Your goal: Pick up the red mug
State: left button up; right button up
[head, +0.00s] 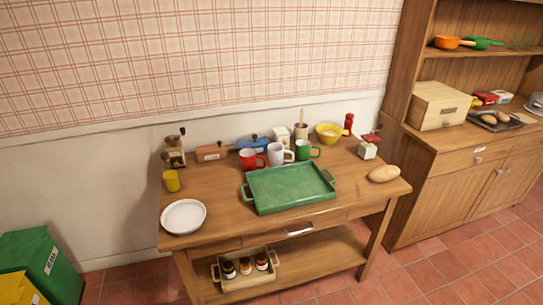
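The red mug (248,159) stands upright on the wooden table (220,214), behind the back left corner of the green tray (290,188). Its handle points to the right, close to a white mug (276,154). A green mug (304,150) stands right of the white one. A blue object lies just behind the red mug and is partly hidden by it. Neither of my grippers shows in the head view.
A bread loaf (384,173) lies at the right. A grinder (174,152), a yellow bowl (329,133) and a red bottle (348,122) stand along the back. A wooden cabinet (470,165) stands at right.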

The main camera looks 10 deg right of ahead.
aim_at(253, 162)
jog(key=z, duration=0.2)
jog(key=i, duration=1.25)
jog(key=u, duration=0.75)
